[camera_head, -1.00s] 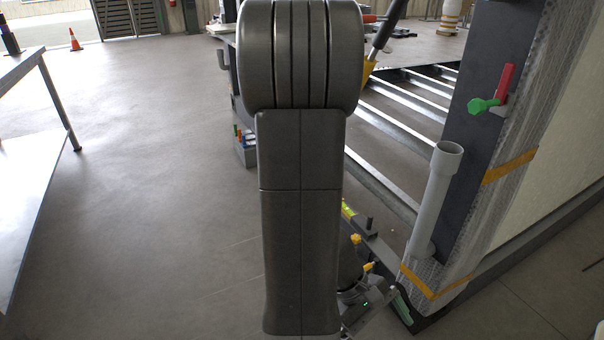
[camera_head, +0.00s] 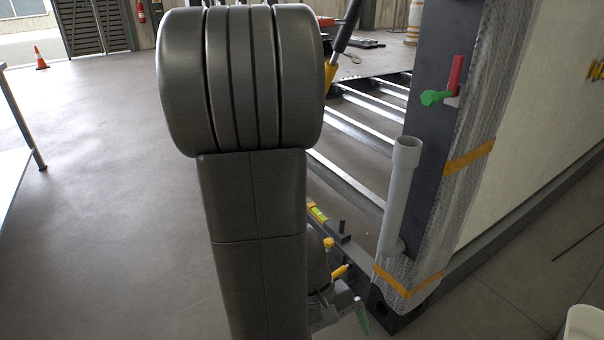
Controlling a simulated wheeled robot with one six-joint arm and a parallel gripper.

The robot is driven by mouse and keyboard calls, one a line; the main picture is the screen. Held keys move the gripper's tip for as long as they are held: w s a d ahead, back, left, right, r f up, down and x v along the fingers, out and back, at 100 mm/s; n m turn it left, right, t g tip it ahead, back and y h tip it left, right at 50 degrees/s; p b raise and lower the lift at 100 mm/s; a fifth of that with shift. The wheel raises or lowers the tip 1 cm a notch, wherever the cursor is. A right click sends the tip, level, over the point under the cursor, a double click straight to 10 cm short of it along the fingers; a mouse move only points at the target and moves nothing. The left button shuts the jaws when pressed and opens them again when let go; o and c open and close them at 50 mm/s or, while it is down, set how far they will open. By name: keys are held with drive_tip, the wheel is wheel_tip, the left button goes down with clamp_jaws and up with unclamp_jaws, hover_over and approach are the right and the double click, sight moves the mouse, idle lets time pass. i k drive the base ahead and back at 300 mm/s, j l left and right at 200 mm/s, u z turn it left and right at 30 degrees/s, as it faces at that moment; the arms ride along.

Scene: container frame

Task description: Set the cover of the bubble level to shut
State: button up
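The bubble level (camera_head: 318,214) is a small yellow block with a green-yellow vial. It sits on the dark lower beam of the frame, just right of my arm. Its vial face shows, but it is too small to tell its cover apart or how far the cover stands open. My gripper (camera_head: 350,309) is low in the picture, partly hidden behind my own arm. It is below the level and apart from it in the picture, near the foot of the wrapped post. Its fingers are too hidden to tell whether they are open or shut.
A grey pipe (camera_head: 400,190) stands against the dark post, right of the level. A short dark peg (camera_head: 342,229) stands beside the level. Metal rollers or slats lie behind. The floor at left is clear.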

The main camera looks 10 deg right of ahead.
sight(337, 229)
drive_tip(key=i+l+u, duration=0.1)
drive_tip(key=i+l, duration=0.2)
drive_tip(key=i, duration=0.2)
drive_tip(key=i+l+u, duration=0.1)
drive_tip(key=i+l, duration=0.2)
drive_tip(key=i, duration=0.2)
